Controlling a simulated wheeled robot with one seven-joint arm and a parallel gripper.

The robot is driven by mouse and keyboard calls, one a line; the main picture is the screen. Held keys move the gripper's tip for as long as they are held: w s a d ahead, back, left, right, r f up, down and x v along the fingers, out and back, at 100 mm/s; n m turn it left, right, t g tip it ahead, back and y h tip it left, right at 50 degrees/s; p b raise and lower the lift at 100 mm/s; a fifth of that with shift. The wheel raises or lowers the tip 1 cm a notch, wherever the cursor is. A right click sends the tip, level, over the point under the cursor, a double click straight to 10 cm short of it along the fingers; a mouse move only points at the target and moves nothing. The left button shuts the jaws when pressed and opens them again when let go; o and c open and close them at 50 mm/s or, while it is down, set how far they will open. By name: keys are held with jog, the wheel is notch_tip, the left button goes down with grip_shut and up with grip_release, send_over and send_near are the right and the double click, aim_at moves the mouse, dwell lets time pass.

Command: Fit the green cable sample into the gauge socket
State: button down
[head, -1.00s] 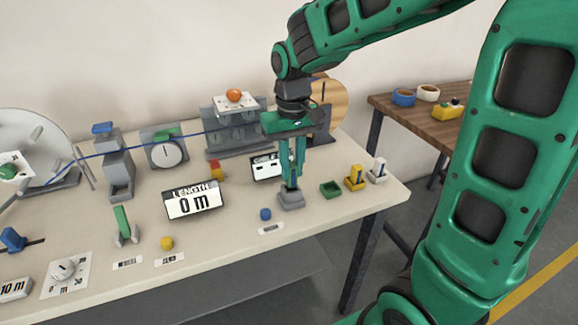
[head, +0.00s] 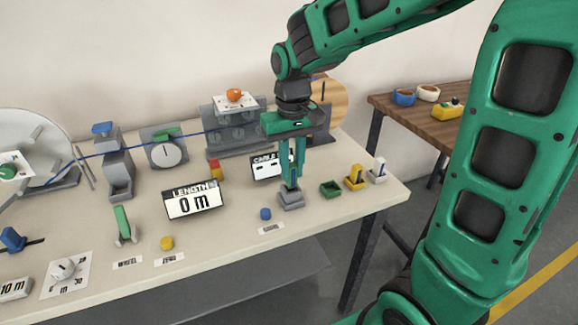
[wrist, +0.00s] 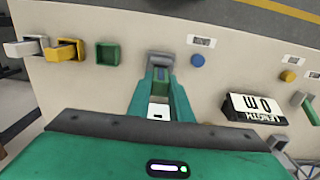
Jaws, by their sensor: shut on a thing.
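The gauge socket (head: 291,202) is a small grey block on the bench, and its top shows in the wrist view (wrist: 160,56). My gripper (head: 291,184) points straight down with its fingertips at the top of the socket. It is shut on the green cable sample (wrist: 160,88), which is mostly hidden between the green fingers. I cannot tell how deep the sample sits in the socket. The green holder (head: 330,188) to the right of the socket looks empty, also in the wrist view (wrist: 108,53).
Yellow (head: 355,179) and white (head: 378,172) holders stand to the right. The CABLE display (head: 268,166) stands behind left, showing dashes. A blue button (head: 265,213) lies in front left. The LENGTH display (head: 193,201) reads 0 m.

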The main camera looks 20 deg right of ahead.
aim_at(292, 177)
jog(key=shift+f, duration=1.7)
jog(key=c, duration=1.5)
grip_release()
jog(key=shift+r, duration=0.1)
notch_tip(292, 177, up, 11)
jog(key=shift+f, duration=0.2)
